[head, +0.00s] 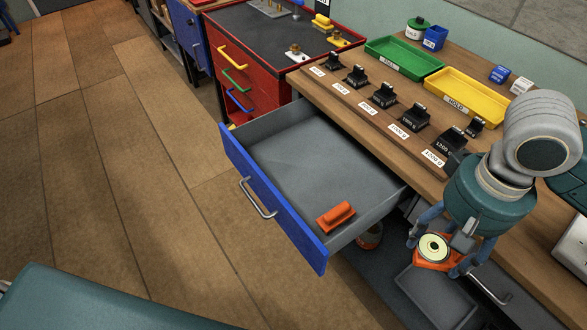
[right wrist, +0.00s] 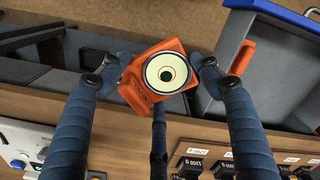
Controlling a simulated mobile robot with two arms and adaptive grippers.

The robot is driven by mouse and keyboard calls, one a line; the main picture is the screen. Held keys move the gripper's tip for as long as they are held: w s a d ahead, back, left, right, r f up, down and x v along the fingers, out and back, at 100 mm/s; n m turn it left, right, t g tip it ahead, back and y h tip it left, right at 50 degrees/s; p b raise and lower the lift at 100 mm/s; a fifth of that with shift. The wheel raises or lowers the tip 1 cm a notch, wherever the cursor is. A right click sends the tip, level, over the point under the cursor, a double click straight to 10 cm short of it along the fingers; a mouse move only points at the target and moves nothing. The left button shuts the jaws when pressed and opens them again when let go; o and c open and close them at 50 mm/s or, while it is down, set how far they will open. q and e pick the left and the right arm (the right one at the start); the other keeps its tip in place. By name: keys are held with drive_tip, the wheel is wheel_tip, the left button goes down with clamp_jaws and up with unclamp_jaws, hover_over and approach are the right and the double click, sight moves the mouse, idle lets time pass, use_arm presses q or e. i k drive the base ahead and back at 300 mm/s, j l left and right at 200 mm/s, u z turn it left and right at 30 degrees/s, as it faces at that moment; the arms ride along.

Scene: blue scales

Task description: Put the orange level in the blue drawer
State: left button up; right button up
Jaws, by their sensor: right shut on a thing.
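The orange level (head: 422,264) has a round pale dial with a dark centre. My right gripper (head: 437,246) is shut on it, beside the drawer's right end and in front of the bench. In the right wrist view the level (right wrist: 136,97) sits between the fingertips (right wrist: 158,75). The blue drawer (head: 270,208) is pulled out, with a grey interior and a metal handle. Another orange piece with a raised grip (head: 337,216) lies inside it near the front right corner; it also shows in the right wrist view (right wrist: 242,57). My left gripper is out of view.
The wooden bench (head: 345,108) bears several black weights with labels, a green tray (head: 385,64) and a yellow tray (head: 452,104). A grey open compartment (head: 437,300) is below my right gripper. Most of the drawer's floor is clear. A red cabinet (head: 275,85) stands behind.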

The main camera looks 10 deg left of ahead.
sight(292, 167)
drive_tip(key=i+l+u, duration=0.1)
drive_tip(key=u, duration=0.3)
drive_tip(key=i+l+u, duration=0.15)
drive_tip(key=u, duration=0.2)
drive_tip(key=i+l+u, duration=0.1)
drive_tip(key=l+u, duration=0.15)
drive_tip(key=u, duration=0.15)
drive_tip(key=l+u, duration=0.2)
drive_tip(key=u, duration=0.2)
drive_tip(key=i+l, duration=0.1)
drive_tip(key=l, duration=0.25)
